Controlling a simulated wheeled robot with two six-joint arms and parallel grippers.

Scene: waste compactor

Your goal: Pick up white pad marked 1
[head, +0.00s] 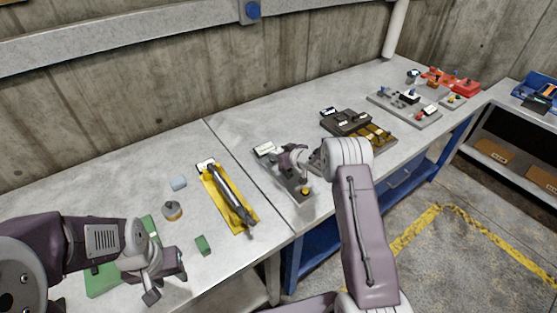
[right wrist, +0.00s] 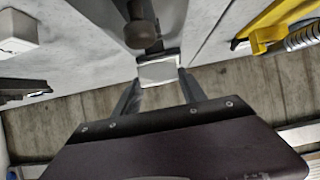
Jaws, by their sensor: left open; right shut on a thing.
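A small white pad (right wrist: 160,72) sits between the fingertips of my right gripper (right wrist: 160,82) in the right wrist view, beside a dark round-ended knob (right wrist: 143,34). The gripper is shut on it; no number is readable. In the head view my right gripper (head: 281,156) is low over a grey plate (head: 272,168), next to a white pad (head: 265,149) at its far left end. My left gripper (head: 167,280) is open and empty near a green board at the lower left.
A yellow tray (head: 244,221) with a grey cylinder (head: 228,195) lies left of the plate. A dark block assembly (head: 347,122) stands to its right. A green block (head: 203,245), a round knob (head: 172,211) and a pale block (head: 178,183) lie farther left.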

